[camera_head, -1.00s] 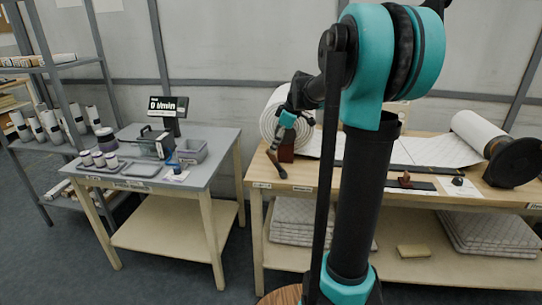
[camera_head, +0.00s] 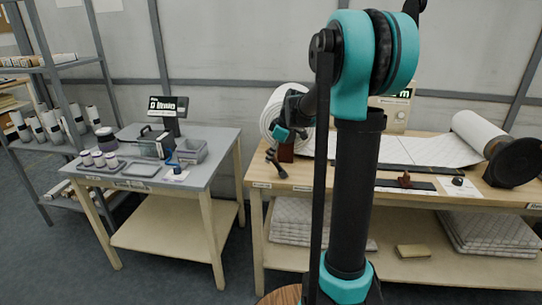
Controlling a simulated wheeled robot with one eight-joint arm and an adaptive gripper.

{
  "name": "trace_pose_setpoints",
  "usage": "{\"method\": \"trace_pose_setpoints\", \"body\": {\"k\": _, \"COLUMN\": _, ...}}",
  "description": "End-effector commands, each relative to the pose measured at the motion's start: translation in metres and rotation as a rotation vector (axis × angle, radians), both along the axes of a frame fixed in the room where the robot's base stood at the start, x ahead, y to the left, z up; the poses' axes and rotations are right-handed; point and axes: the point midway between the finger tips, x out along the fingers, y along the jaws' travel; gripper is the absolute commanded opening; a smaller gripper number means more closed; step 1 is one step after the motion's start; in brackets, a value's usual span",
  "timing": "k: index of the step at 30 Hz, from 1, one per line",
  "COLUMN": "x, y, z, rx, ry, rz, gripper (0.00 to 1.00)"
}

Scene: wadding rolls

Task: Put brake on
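A large white wadding roll (camera_head: 271,117) stands at the left end of the wooden bench, with a dark red-brown block (camera_head: 286,153) at its base. A dark lever (camera_head: 282,173), which looks like the brake handle, slants beside the block at the bench's left front edge. My gripper (camera_head: 273,160) points down at the lever and overlaps it in the view. Whether it touches the lever, and how its fingers stand, is too small and dark to tell.
White quilted sheet (camera_head: 430,150) runs along the bench to another roll (camera_head: 477,128) with a black disc (camera_head: 513,162) at right. A grey table (camera_head: 212,160) with trays and a display (camera_head: 168,106) stands at left. My arm hides the bench's middle.

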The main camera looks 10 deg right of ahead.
Motion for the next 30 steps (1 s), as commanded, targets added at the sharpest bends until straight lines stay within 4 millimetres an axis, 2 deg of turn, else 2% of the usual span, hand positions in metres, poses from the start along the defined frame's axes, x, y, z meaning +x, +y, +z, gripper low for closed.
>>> {"method": "trace_pose_setpoints", "body": {"k": 1, "x": 0.000, "y": 0.000, "z": 0.000, "rx": 0.000, "ry": 0.000, "rz": 0.000, "gripper": 0.10}}
{"method": "trace_pose_setpoints", "body": {"k": 4, "x": 0.000, "y": 0.000, "z": 0.000, "rx": 0.000, "ry": 0.000, "rz": 0.000, "gripper": 0.00}}
{"method": "trace_pose_setpoints", "body": {"k": 20, "x": -0.001, "y": -0.004, "z": 0.002, "rx": 0.034, "ry": -0.011, "rz": -0.002, "gripper": 0.00}}
{"method": "trace_pose_setpoints", "body": {"k": 30, "x": -0.007, "y": -0.024, "z": 0.008, "rx": 0.240, "ry": -0.080, "rz": -0.007, "gripper": 0.00}}
